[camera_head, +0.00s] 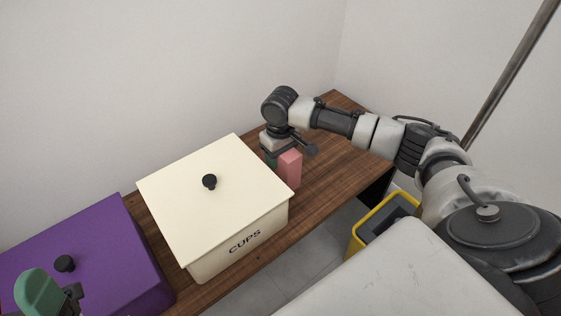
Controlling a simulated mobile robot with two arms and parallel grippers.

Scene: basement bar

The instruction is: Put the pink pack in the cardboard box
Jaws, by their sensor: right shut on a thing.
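The pink pack (290,170) is a small upright block at the wooden counter, just right of the cream box. My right gripper (279,156) points down at it and is shut on it. A green finger shows at the pack's left, and the gripper partly hides the pack. I cannot tell whether the pack touches the counter. Part of my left gripper (52,296), with a green finger, shows at the bottom left over the purple box; its opening is unclear. No cardboard box is visible.
A lidded cream box (238,244) marked CUPS and a purple lidded box (100,235) stand on the wooden counter (332,165). A yellow-rimmed bin (360,235) is below right. A pale surface (410,275) fills the lower right. A metal pole (510,75) rises at right.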

